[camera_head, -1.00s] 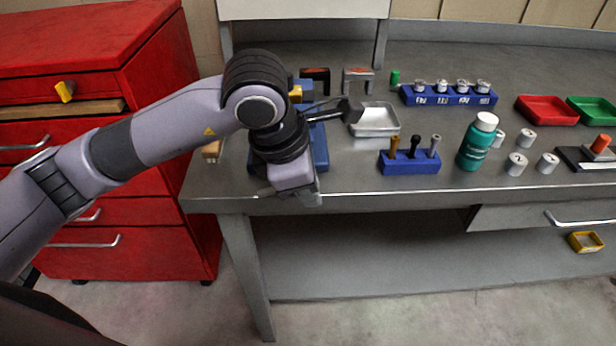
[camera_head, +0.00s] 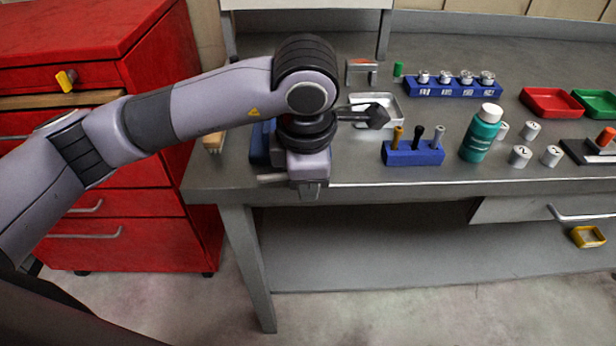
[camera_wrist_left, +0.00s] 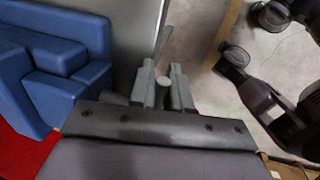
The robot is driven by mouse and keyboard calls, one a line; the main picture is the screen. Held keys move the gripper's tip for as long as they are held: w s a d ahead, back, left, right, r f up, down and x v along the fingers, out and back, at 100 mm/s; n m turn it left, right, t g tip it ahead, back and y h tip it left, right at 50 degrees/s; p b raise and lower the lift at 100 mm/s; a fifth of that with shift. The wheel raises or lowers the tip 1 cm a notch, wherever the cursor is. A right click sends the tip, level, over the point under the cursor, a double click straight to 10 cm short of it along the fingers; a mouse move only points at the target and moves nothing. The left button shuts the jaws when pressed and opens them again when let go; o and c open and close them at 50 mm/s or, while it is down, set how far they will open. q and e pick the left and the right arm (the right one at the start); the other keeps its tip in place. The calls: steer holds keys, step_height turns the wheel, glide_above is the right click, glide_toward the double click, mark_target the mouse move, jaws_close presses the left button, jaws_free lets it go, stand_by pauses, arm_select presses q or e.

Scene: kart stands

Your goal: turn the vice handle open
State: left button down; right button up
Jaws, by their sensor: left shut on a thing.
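The blue vice (camera_head: 262,143) stands at the left front of the bench, mostly hidden behind my left wrist. Its blue body (camera_wrist_left: 55,75) fills the left of the left wrist view. My left gripper (camera_head: 308,190) points down at the bench's front edge, in front of the vice. In the left wrist view its two fingers (camera_wrist_left: 164,85) are closed around a small grey round end, which I take to be the vice handle (camera_wrist_left: 164,82). The rest of the handle is hard to make out. My right gripper does not show.
A teal bottle (camera_head: 480,137) is farther right. A red cabinet (camera_head: 130,235) stands left.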

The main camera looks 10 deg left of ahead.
arm_select(q)
steer(key=c, duration=1.2)
jaws_free()
steer(key=shift+o, duration=0.2)
step_height(320, 180, up, 7)
steer(key=s, duration=0.1)
steer(key=shift+s+d, duration=0.15)
